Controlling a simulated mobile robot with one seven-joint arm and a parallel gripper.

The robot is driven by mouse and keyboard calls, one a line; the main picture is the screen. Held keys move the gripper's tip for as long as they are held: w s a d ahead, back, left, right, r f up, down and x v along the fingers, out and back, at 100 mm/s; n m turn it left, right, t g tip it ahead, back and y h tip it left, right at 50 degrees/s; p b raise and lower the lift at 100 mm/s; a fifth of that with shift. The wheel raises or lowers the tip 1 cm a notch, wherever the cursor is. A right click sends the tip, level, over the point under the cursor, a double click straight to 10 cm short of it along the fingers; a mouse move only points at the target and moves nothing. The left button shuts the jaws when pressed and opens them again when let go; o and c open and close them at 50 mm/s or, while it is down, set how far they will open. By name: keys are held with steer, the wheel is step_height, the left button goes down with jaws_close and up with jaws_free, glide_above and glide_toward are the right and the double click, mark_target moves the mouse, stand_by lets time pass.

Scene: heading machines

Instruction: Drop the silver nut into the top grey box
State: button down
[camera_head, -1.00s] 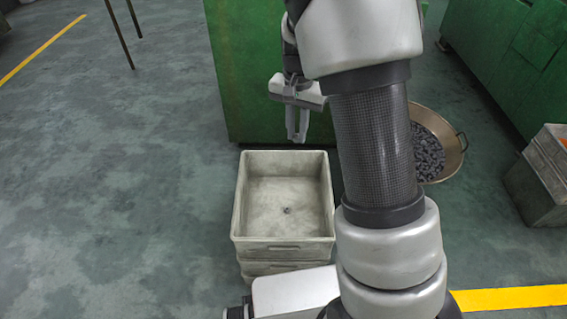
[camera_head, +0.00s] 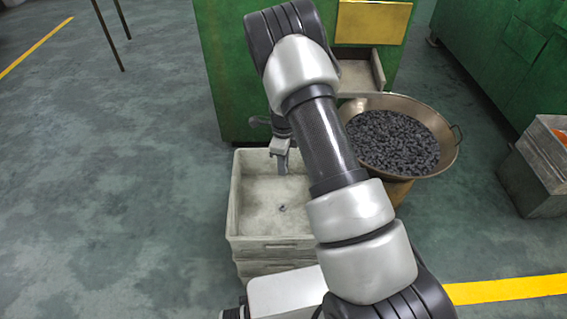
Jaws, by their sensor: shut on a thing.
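The top grey box (camera_head: 233,205) is open and sits on another grey box on the floor. My gripper (camera_head: 283,172) points down over the far part of this box, above its floor. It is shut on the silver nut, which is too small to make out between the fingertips. A small dark piece (camera_head: 283,208) lies on the box floor near the middle; I cannot tell exactly what it is. My arm covers the right side of the box.
A wide metal pan (camera_head: 446,157) full of dark small parts stands right of my arm. A green machine (camera_head: 222,70) stands behind the box. Another grey crate (camera_head: 532,185) is at the far right. Floor to the left is clear.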

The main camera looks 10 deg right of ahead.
step_height(320, 180, down, 4)
steer(key=shift+f+b, duration=0.1)
steer(key=shift+b, duration=0.95)
steer(key=c, duration=1.6)
jaws_free()
steer(key=shift+r, duration=0.2)
step_height(320, 180, up, 17)
steer(key=p, duration=0.3)
steer(key=shift+r+p, duration=0.1)
steer(key=shift+p, duration=0.3)
